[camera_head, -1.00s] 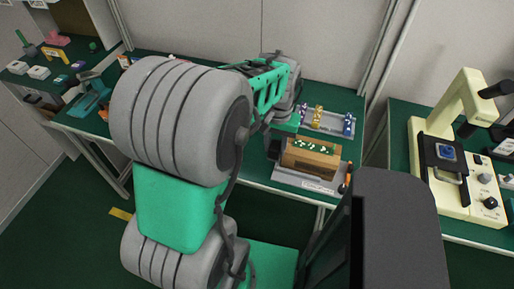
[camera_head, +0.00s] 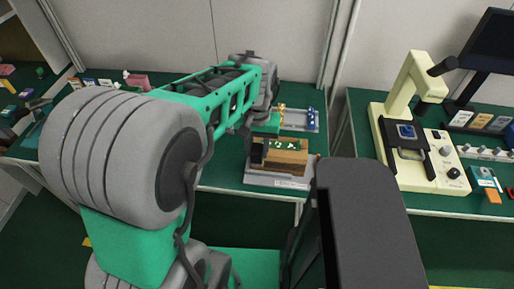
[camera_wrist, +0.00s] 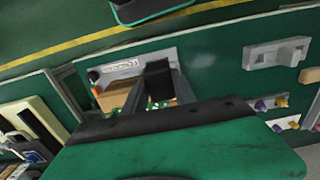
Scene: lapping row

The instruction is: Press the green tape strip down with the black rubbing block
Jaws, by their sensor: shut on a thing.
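My gripper (camera_wrist: 158,92) is shut on the black rubbing block (camera_wrist: 157,74), which shows between its two dark fingers in the wrist view. In the head view the block (camera_head: 257,153) is at the left end of a wooden piece (camera_head: 287,158). The green tape strip (camera_head: 286,144), with white specks, lies along the top of this piece. In the wrist view, parts of the strip (camera_wrist: 160,105) show around the fingers, and the wooden piece (camera_wrist: 112,98) is behind them. I cannot tell whether the block touches the strip. My arm hides some of the bench to the left.
The wooden piece sits on a grey base plate (camera_head: 277,181) near the bench's front edge. Behind it is a grey tray (camera_head: 297,120) with blue and yellow items. A cream microscope-like machine (camera_head: 407,150) stands on the right bench. A gap separates the benches.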

